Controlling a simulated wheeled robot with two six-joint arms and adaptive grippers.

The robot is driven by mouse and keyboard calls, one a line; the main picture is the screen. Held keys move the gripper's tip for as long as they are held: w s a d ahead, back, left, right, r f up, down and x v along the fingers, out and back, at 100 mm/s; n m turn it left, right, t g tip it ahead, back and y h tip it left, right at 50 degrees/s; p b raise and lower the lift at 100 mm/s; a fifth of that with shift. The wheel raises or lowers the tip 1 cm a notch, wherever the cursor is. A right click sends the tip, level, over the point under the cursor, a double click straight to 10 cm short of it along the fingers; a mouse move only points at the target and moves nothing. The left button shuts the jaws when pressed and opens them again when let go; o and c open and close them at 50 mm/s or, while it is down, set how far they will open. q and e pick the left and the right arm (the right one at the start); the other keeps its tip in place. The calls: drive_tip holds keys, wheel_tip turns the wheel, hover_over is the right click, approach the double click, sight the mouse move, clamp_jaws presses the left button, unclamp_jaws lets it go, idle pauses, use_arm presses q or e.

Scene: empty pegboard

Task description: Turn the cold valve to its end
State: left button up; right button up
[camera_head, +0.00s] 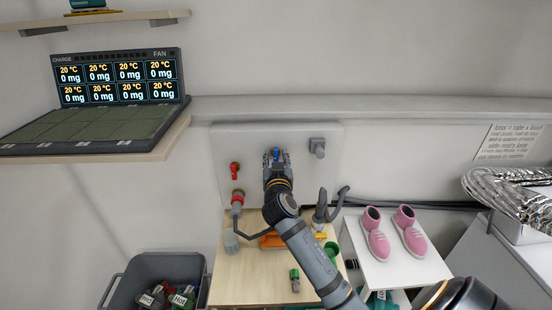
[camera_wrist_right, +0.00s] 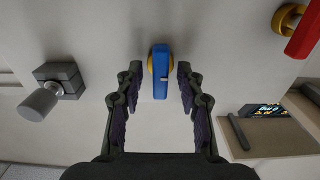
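The cold valve is taken to be the one with the blue handle (camera_head: 276,153) on the pale wall panel (camera_head: 228,140). In the right wrist view the blue handle (camera_wrist_right: 160,72) lies lengthwise between the fingers, over a brass fitting. My right gripper (camera_head: 276,160) is at the valve in the head view. In the wrist view my right gripper (camera_wrist_right: 155,85) is open, its fingers on both sides of the handle with a gap on each side. A red-handled valve (camera_head: 235,172) is on the panel's left; it also shows in the wrist view (camera_wrist_right: 304,38). My left gripper is not in view.
A grey knob (camera_head: 317,147) sits on the panel's right. Below stands a wooden table (camera_head: 240,288) with small items. Pink shoes (camera_head: 376,240) stand on a white stand at right. A grey bin (camera_head: 130,275) is at lower left; a display unit (camera_head: 118,78) is on a shelf.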

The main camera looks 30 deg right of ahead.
drive_tip(key=shift+a, duration=0.1)
drive_tip(key=c, duration=0.5)
clamp_jaws()
drive_tip(key=shift+f+m+b, duration=0.1)
drive_tip(key=shift+m+b, duration=0.9)
drive_tip(key=shift+b, duration=0.2)
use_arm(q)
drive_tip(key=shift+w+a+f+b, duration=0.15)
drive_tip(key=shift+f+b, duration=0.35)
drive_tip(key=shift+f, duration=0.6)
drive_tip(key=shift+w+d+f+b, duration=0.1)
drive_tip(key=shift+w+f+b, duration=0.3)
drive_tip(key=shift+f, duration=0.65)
use_arm(e)
drive_tip(key=shift+s+m, duration=0.1)
drive_tip(key=shift+m, duration=0.9)
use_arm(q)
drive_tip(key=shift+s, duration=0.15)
use_arm(e)
drive_tip(key=o, duration=1.3)
unclamp_jaws()
